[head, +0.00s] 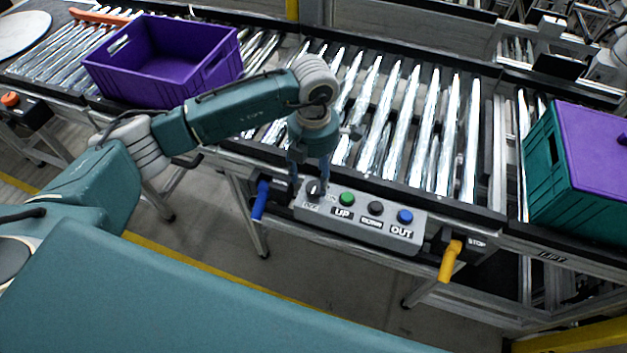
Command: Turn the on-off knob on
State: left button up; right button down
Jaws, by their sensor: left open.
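The on-off knob (314,188) is a dark knob at the left end of a grey control panel (349,234) on the conveyor's front edge. My left gripper (308,183) points down at the knob from above, its fingers open around or just over it. I cannot tell whether the fingers touch the knob. The gripper partly hides the knob and its label. My right gripper does not show.
The panel also has a green button (347,199), a dark button (376,207) and a blue button (405,216). A blue lever (260,200) and a yellow lever (451,261) flank it. A purple crate (165,62) and a green crate (560,190) stand on the conveyor.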

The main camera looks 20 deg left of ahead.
aim_at(314, 187)
pick_arm(q)
jog(key=shift+d+f+p, duration=0.1)
jog(key=shift+f+p, duration=0.5)
jog(key=shift+f, duration=1.85)
jog(key=c, duration=1.1)
